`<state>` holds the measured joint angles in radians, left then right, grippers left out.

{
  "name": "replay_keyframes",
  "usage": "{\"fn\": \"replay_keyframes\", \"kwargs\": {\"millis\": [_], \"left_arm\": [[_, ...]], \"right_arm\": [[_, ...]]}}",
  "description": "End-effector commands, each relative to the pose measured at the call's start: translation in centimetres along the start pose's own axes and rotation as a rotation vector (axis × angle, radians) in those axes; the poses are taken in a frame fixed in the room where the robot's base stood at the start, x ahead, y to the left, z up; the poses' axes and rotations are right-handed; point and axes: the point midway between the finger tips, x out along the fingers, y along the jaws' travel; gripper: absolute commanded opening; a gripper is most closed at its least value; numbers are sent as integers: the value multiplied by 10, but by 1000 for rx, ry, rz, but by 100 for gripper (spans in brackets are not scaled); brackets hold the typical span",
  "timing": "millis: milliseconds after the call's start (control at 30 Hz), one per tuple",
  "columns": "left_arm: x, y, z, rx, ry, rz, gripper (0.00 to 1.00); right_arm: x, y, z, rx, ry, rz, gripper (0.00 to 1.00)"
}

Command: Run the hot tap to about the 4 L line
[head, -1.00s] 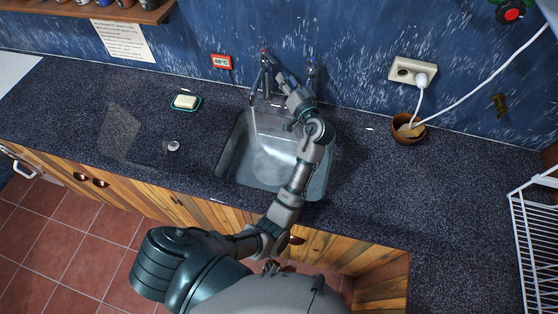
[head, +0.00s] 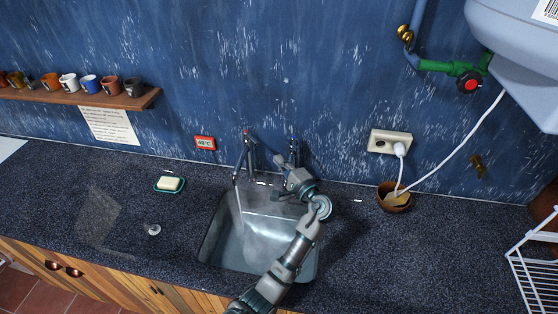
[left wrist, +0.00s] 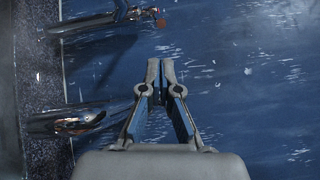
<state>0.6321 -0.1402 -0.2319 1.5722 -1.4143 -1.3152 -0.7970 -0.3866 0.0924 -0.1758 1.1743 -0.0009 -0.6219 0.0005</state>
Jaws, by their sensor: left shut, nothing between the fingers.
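The hot tap (head: 246,146), chrome with a red mark on top, stands behind the sink's left part. A thin stream of water (head: 239,203) falls from the spout side into the steel sink (head: 208,243), where water looks pale and rippled. I cannot make out a 4 L line. A second tap (head: 293,152) stands to the right. My left gripper (head: 281,162) is between the taps, nearer the right one, and apart from the hot tap. In the left wrist view its fingers (left wrist: 160,72) meet, empty, with chrome tap parts (left wrist: 75,122) to the left.
A red-framed 48°C sign (head: 204,143) is on the blue wall. A soap dish (head: 169,190) and a small round plug (head: 154,230) lie left of the sink. A bowl (head: 394,201) and a socket with a white cable (head: 390,143) are at right. A rack (head: 535,255) stands far right.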

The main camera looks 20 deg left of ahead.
Motion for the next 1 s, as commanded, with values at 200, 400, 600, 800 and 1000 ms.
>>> {"fn": "replay_keyframes", "kwargs": {"millis": [200,400,600,800,1000], "left_arm": [[43,-2,1,-2,-2,-1,0],[69,-1,0,-3,0,0,0],[77,0,0,-4,2,-1,0],[77,0,0,-4,2,0,0],[77,-1,1,-4,6,-1,0]], "right_arm": [[3,0,5,-2,-5,0,0],[4,0,7,-3,0,0,0],[5,1,9,-3,-5,1,0],[6,0,12,-3,-10,0,0],[4,1,10,-3,-4,0,0]]}}
